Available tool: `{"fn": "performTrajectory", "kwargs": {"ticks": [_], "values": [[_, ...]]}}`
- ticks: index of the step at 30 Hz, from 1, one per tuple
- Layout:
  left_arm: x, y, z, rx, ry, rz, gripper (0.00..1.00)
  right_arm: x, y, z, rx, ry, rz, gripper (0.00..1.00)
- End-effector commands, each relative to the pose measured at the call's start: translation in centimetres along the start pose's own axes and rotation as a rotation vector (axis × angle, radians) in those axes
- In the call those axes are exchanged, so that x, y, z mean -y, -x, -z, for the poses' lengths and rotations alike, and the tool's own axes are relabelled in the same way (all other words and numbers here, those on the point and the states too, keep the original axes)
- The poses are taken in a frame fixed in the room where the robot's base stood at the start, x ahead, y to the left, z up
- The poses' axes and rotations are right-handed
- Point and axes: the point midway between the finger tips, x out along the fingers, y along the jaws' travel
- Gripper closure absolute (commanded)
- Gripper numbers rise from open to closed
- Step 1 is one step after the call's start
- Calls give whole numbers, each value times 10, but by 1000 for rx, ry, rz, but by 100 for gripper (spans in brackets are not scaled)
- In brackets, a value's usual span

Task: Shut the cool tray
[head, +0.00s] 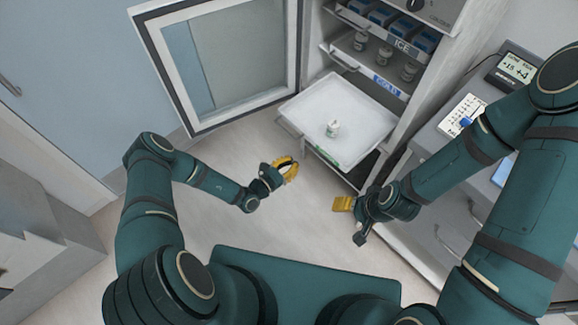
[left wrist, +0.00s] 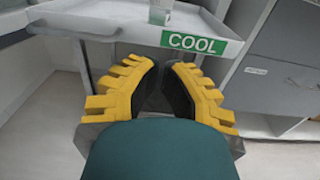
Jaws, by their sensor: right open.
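The cool tray (head: 305,108) is a white tray pulled out from the open cabinet, its green COOL label at the front edge. A small vial (head: 333,129) stands upright on it. In the left wrist view, the tray's front edge and label (left wrist: 194,42) are just beyond my left gripper (left wrist: 162,64), with the vial's lower part (left wrist: 160,12) at the top. In the head view, my left gripper (head: 287,168) is low in front of the tray, its fingertips close together; contact with the tray is unclear. My right gripper (head: 343,204) is open and empty, below and right of the tray.
The cabinet door (head: 217,60) stands wide open on the left. Shelves labelled ICE (head: 403,47) and COLD (head: 387,86) hold vials and blue boxes above the tray. A counter (head: 440,130) with a temperature display (head: 516,67) stands on the right. Floor in front is clear.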

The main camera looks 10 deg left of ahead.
Motion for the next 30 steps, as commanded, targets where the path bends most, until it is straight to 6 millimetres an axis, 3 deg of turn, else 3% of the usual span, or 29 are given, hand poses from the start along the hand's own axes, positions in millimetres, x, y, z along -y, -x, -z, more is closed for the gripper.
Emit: {"fn": "performTrajectory", "kwargs": {"ticks": [9,15,21,30], "values": [[2,-64,1,1,-1,4,100,-3,-8,-4,8,3,1,26],[2,-90,1,0,-1,5,100,-5,-12,-6,13,4,1,26],[2,-100,0,0,0,4,100,-5,-14,-7,15,4,1,26],[1,-101,0,-1,0,4,100,-5,-13,-7,15,4,2,26]]}}
